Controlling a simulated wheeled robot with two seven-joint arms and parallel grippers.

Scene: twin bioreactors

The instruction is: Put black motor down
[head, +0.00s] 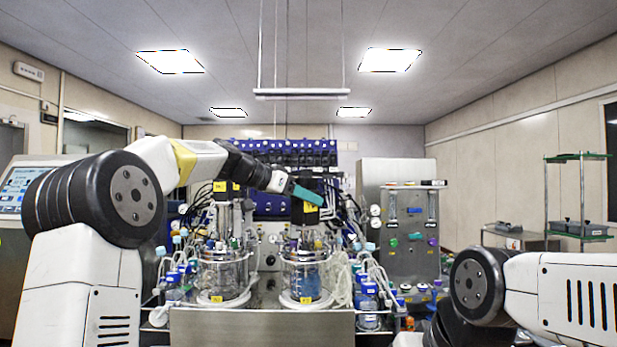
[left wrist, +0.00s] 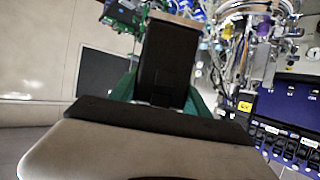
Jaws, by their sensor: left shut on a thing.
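My left gripper (head: 307,196), with teal fingers, reaches in from the left above the right-hand glass vessel (head: 305,278). It is shut on the black motor (head: 314,186), a dark block above that vessel. In the left wrist view the black motor (left wrist: 168,62) stands between the green fingers (left wrist: 124,88). The fingers hide part of the motor in the head view. I cannot tell whether its lower end touches the vessel's top. My right gripper is out of view; only part of my right arm shows at lower right.
The left-hand glass vessel (head: 222,275) stands close by with its own tall fittings. Tubes and small bottles (head: 368,305) crowd both sides of the steel bench (head: 262,328). A grey cabinet with flow tubes (head: 411,262) stands to the right. Blue pump units (head: 290,152) are behind.

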